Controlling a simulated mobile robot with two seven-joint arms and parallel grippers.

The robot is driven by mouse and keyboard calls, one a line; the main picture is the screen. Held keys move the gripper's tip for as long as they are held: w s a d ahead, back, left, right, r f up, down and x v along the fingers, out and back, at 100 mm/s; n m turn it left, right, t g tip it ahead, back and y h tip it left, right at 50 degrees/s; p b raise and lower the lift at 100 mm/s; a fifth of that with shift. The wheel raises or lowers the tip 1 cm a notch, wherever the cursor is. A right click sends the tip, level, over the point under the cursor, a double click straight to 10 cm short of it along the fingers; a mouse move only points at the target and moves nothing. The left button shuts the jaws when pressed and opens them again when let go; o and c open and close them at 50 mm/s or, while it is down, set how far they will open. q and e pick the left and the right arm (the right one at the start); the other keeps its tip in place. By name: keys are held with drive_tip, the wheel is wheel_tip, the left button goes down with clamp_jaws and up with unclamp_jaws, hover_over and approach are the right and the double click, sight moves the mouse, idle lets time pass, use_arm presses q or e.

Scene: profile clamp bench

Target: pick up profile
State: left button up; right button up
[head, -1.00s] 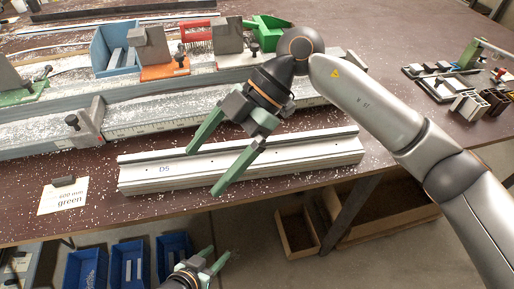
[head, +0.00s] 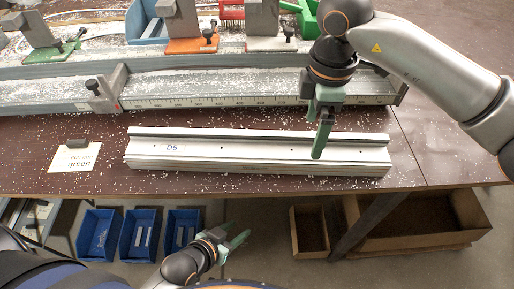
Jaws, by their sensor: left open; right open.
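The profile (head: 260,152) is a long white-grey aluminium bar marked "D5" near its left end. It lies lengthwise along the front of the brown bench. My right gripper (head: 319,150) is open, with its green fingers pointing down over the right half of the profile. One finger hides most of the other, and I cannot tell whether they touch the bar. My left gripper (head: 240,239) is open and empty, low in front of the bench edge and below the profile.
A long clamp rail with a scale (head: 230,101) runs behind the profile. A stop block (head: 106,88) stands on it. A card reading "green" (head: 74,157) lies left of the profile. Blue bins (head: 140,234) and a wooden box (head: 309,232) sit below the bench.

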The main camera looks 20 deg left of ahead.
sight(308, 149)
drive_tip(key=shift+a+f, duration=0.1)
drive_tip(key=shift+f, duration=2.65)
drive_tip(key=c, duration=1.6)
drive_tip(key=shift+r, duration=0.15)
